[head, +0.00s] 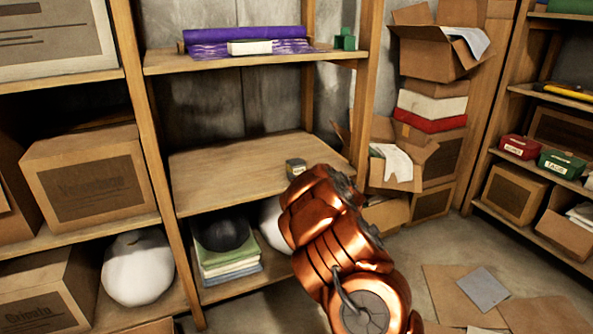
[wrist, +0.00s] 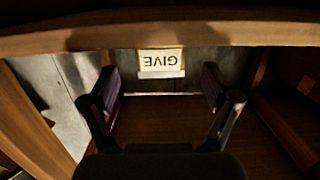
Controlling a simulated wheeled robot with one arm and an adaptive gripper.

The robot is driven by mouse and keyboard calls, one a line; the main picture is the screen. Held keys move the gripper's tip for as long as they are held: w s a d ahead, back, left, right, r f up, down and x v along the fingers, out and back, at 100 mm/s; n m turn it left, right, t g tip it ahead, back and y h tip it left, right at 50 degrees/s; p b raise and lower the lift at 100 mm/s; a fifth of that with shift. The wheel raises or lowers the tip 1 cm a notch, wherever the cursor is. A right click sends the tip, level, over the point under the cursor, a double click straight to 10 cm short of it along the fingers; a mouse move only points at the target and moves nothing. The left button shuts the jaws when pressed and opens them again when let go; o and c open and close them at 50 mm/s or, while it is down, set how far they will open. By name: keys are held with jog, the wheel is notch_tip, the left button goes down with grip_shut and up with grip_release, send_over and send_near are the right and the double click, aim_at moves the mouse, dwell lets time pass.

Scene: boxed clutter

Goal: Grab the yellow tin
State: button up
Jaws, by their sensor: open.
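A small tin (head: 296,168) with a dark top and a yellowish label sits on the middle shelf board, close to its right end, in the head view. In the wrist view the tin (wrist: 161,58) shows a pale yellow face with the word GIVE upside down. My gripper (wrist: 160,84) is open in the wrist view, one finger on each side of the picture. The tin appears ahead, between the fingertips, with clear gaps on both sides. Nothing is held. In the head view my copper arm hides the gripper.
The middle shelf board (head: 225,172) is otherwise bare. A shelf above it holds a purple roll (head: 240,36) and a small green item (head: 345,40). A wooden upright (head: 364,95) stands just right of the tin. Stacked boxes (head: 430,110) lie beyond it.

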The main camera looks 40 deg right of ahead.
aim_at(300, 169)
jog(key=shift+b+x, duration=1.35)
jog(key=shift+x, duration=1.8)
jog(key=shift+r, duration=0.25)
jog(key=c, duration=1.3)
